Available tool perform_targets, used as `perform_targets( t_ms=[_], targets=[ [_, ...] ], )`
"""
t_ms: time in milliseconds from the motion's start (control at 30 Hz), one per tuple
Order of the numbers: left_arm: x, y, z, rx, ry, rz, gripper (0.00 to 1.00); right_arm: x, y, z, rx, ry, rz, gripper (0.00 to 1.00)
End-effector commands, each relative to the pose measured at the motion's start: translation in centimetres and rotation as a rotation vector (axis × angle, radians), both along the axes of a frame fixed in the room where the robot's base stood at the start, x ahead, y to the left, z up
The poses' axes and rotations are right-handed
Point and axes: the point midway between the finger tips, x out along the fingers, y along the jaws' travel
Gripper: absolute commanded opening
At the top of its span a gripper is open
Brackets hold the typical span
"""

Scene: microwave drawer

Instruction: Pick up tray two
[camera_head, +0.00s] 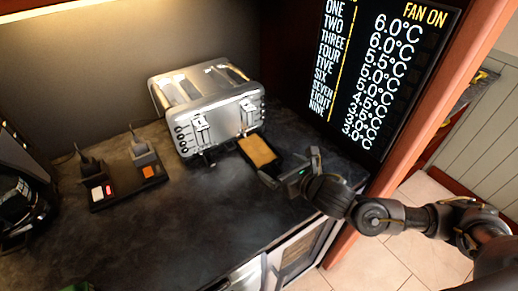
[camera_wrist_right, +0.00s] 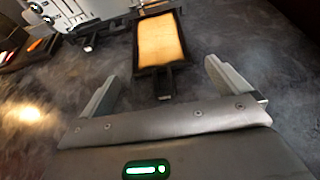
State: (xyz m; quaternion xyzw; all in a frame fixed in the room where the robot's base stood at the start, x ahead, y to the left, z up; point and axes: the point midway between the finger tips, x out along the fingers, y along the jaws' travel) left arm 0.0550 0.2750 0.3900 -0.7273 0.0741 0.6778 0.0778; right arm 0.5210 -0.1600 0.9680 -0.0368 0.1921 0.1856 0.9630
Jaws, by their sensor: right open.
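A small dark tray (camera_wrist_right: 138,68) with a tan slab (camera_wrist_right: 160,41) in it lies on the dark counter, and its short handle (camera_wrist_right: 164,80) points toward my right gripper. In the head view the tan slab (camera_head: 257,151) shows just right of the toaster's front. My right gripper (camera_wrist_right: 168,82) is open, its two fingers apart on either side of the handle's line, with the tray just ahead of them and nothing held. In the head view my right gripper (camera_head: 275,180) is at the tray's near end. I see no label on the tray. My left gripper is not in view.
A silver toaster (camera_head: 212,110) stands close left of the tray. A power strip with plugs (camera_head: 128,185) lies further left. A temperature display panel (camera_head: 385,70) stands at right. The counter (camera_head: 190,225) is clear in front.

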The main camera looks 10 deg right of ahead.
Motion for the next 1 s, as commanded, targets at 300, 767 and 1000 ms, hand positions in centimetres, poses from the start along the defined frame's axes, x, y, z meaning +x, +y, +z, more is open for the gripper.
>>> perform_targets(
  t_ms=[300,767,1000],
  targets=[
    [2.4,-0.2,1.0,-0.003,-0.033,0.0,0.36,1.2,0.7,-0.4,0.0,0.0,0.004,1.0],
    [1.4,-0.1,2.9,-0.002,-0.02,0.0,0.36,4.9,2.1,-2.6,0.0,0.0,0.003,1.0],
    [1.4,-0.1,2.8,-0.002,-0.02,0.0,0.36,4.9,2.1,-2.7,0.0,0.0,0.003,0.91]
  ],
)
